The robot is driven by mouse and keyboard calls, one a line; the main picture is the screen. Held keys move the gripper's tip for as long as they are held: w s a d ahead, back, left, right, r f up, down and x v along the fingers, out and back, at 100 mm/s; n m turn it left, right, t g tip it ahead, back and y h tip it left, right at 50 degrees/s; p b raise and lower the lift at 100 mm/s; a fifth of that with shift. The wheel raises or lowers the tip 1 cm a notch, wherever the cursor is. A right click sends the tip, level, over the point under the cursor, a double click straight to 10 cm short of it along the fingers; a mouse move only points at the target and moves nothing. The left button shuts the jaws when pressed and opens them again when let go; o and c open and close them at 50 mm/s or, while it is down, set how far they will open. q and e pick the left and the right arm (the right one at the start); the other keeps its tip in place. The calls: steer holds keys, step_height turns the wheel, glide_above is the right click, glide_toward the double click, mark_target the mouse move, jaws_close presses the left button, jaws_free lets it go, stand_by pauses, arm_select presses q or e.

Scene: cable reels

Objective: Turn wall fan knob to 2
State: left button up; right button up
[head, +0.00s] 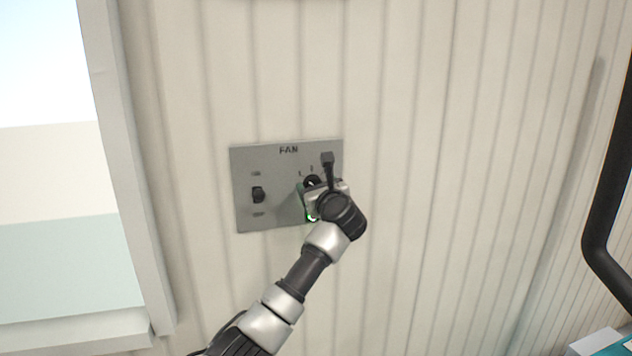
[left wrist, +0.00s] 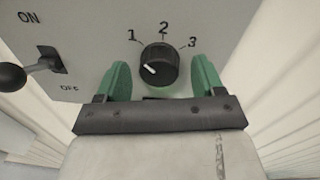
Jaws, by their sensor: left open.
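The grey fan panel (head: 283,215), marked FAN, is on the wall. Its round black knob (left wrist: 158,64) sits below the printed 1, 2 and 3 in the left wrist view. The knob's white mark is at the left of its face, below the 1 and away from the 2. My left gripper (head: 310,200) is at the right part of the panel, partly covering the knob area in the head view. In the left wrist view its green fingers (left wrist: 160,80) are open, one on each side of the knob. Contact cannot be told. My right gripper is out of view.
A black toggle switch (head: 258,195) is on the panel's left, between ON and OFF labels; its lever also shows in the left wrist view (left wrist: 40,67). A window frame (head: 122,180) stands at left. A dark curved bar (head: 607,180) is at the right edge.

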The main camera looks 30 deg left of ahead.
arm_select(q)
steer(key=shift+w+a, duration=0.2)
steer(key=shift+a, duration=0.1)
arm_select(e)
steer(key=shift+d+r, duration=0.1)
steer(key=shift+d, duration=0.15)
arm_select(q)
steer(key=c, duration=0.9)
